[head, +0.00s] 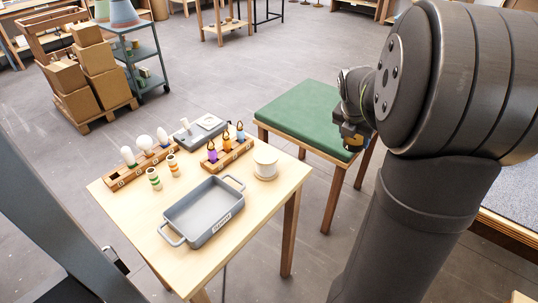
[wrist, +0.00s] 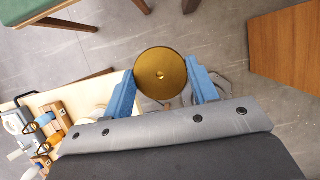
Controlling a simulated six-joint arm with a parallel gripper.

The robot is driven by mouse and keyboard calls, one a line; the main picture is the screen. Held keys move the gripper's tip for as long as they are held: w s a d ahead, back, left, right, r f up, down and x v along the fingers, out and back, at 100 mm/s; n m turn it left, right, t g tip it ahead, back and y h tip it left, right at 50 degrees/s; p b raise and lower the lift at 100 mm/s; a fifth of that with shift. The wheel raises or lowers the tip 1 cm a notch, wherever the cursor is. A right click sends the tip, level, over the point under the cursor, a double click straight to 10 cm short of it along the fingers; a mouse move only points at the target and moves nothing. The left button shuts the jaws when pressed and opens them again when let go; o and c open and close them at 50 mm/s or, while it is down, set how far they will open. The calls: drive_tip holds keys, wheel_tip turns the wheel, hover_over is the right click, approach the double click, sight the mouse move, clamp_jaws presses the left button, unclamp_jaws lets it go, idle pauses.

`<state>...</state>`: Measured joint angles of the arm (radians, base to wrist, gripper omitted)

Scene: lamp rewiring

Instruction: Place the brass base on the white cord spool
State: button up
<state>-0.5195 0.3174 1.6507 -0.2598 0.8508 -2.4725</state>
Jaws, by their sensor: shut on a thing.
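The brass base (wrist: 161,74) is a round gold disc with a small centre hole. My gripper (wrist: 161,88) is shut on it, with a blue finger at each side. In the head view my gripper (head: 352,138) is right of the wooden table, in front of the green-topped bench, and only a little yellow of the brass base (head: 353,147) shows. The white cord spool (head: 265,162) stands upright at the table's right side, with its upper face bare. The brass base is well apart from it, to its right.
The wooden table (head: 271,209) also bears a grey tray (head: 190,226) with handles, a rack of bulbs (head: 144,163), striped spools (head: 154,179), a rack of colored pieces (head: 229,154) and a grey device (head: 199,131). The green-topped bench (head: 300,113) is clear behind.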

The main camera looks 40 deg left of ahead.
drive_tip(key=s+a+r+n, duration=0.2)
drive_tip(key=s+a+r, duration=0.2)
drive_tip(key=s+a, duration=0.55)
hover_over(268, 152)
drive_tip(key=s, duration=0.2)
drive_tip(key=shift+y, duration=0.4)
drive_tip(key=f, duration=0.7)
drive_tip(key=shift+w+d+f, duration=0.1)
drive_tip(key=shift+w+d, duration=0.05)
drive_tip(key=shift+d, duration=0.2)
drive_tip(key=shift+a+f, duration=0.2)
drive_tip(key=shift+f, duration=1.9)
drive_tip(key=shift+f, duration=0.1)
drive_tip(key=o, duration=1.2)
drive_tip(key=v, duration=1.2)
drive_tip(key=shift+d, duration=0.1)
